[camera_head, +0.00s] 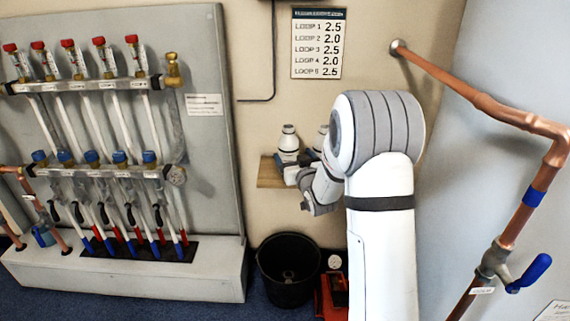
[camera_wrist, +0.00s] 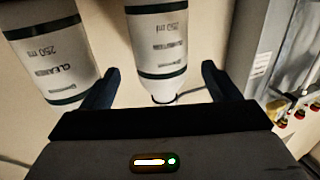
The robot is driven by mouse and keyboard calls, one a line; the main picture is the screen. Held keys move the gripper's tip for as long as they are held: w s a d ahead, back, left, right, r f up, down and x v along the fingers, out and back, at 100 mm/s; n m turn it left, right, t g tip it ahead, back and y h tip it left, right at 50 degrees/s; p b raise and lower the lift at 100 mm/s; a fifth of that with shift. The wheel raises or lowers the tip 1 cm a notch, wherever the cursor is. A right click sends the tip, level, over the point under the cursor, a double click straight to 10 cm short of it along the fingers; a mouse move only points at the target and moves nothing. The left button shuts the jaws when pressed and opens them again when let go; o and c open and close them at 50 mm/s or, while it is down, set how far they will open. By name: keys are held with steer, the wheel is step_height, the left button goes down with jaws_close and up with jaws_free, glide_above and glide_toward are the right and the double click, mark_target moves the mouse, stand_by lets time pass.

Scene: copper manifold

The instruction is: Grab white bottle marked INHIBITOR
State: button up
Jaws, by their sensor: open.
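The white bottle marked INHIBITOR (camera_wrist: 158,50) appears upside down in the wrist view, with dark green bands and "250 ml". Its cap end points toward my gripper (camera_wrist: 160,72). My gripper is open, with one dark finger to each side of this bottle in the picture; I see no contact. A similar white bottle marked CLEANER (camera_wrist: 48,52) is at the left, beyond the left finger. In the head view, a white bottle (camera_head: 288,145) stands on a small wooden shelf (camera_head: 268,175). A second bottle (camera_head: 321,138) is mostly hidden by my arm. Their labels are unreadable there.
The manifold board (camera_head: 205,130) with hoses and valves stands left of the shelf. A black bucket (camera_head: 288,262) and a red device (camera_head: 329,298) are on the floor below. A copper pipe (camera_head: 470,95) with a blue-handled valve (camera_head: 528,272) runs on the right.

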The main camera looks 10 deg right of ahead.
mark_target(287, 149)
steer(key=w, duration=0.2)
steer(key=w+b, duration=0.1)
steer(key=w, duration=0.1)
steer(key=w+a+b, duration=0.1)
steer(key=w, duration=0.1)
steer(key=shift+w+f, duration=0.25)
steer(key=shift+f, duration=0.15)
steer(key=shift+w+r, duration=0.15)
steer(key=shift+w, duration=0.45)
steer(key=shift+c, duration=0.3)
steer(key=c, duration=1.1)
